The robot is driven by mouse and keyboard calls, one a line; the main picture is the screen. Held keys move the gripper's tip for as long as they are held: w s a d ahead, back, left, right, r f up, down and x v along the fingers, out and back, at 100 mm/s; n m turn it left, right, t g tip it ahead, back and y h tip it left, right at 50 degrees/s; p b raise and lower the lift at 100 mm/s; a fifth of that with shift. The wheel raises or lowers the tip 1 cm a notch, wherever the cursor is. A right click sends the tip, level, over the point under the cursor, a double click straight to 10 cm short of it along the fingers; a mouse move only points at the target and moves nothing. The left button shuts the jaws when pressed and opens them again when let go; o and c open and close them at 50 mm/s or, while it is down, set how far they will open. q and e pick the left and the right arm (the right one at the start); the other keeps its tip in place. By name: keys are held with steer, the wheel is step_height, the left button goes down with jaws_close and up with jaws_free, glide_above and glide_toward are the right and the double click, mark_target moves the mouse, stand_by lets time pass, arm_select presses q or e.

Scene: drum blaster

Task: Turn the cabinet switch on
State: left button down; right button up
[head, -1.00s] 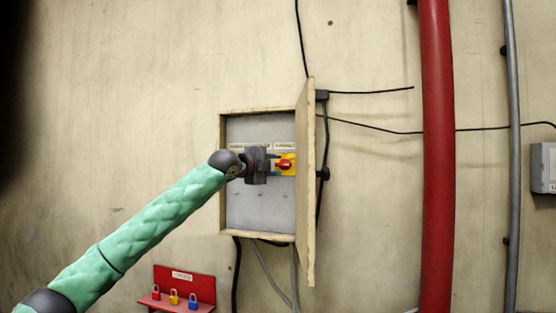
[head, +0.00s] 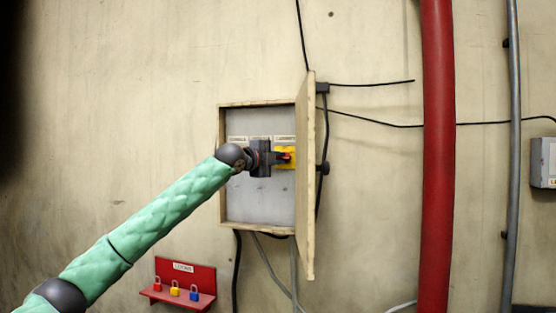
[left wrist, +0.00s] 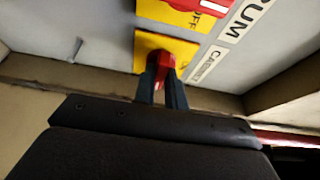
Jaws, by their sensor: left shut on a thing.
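The open cabinet (head: 224,190) is on the wall, with a yellow switch plate (head: 291,163) inside near its right side. The left wrist view shows this plate (left wrist: 184,46) beside a "CABINET" label (left wrist: 208,65). It carries a red knob (left wrist: 161,64). My left gripper (head: 277,158) reaches in from the left. Its dark fingers (left wrist: 162,88) are shut on the red knob, one on each side. The knob's exact angle is partly hidden by the fingers. My right gripper is not in view.
The cabinet door (head: 306,190) stands open at the right, close to the gripper. A second yellow plate with a red switch (left wrist: 190,4) is beside a "DRUM" label. A red lock shelf (head: 203,299) holds padlocks below. A red pipe (head: 438,160) runs at right.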

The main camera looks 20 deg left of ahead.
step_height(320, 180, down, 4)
steer(key=b, duration=0.4)
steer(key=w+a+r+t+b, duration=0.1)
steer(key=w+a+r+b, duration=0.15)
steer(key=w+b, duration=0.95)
arm_select(q)
steer(key=shift+d+f+n+t+y+b, duration=0.2)
steer(key=shift+n+t+y+b, duration=0.6)
steer(key=shift+n, duration=2.95)
steer(key=shift+d+f+n+t+y+b, duration=0.15)
steer(key=shift+n+t+y, duration=1.15)
steer(key=shift+n, duration=2.5)
steer(key=shift+d+f+n+t+y+b, duration=0.15)
steer(key=shift+n+t+y+b, duration=0.65)
steer(key=shift+n, duration=2.95)
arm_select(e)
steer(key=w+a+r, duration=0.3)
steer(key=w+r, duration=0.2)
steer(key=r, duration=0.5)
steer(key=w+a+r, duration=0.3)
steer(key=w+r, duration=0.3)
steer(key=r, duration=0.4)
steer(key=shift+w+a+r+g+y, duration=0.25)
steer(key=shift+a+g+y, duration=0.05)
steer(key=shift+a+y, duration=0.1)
arm_select(q)
steer(key=shift+y, duration=0.4)
steer(key=c, duration=1.4)
jaws_free()
steer(key=shift+c, duration=0.2)
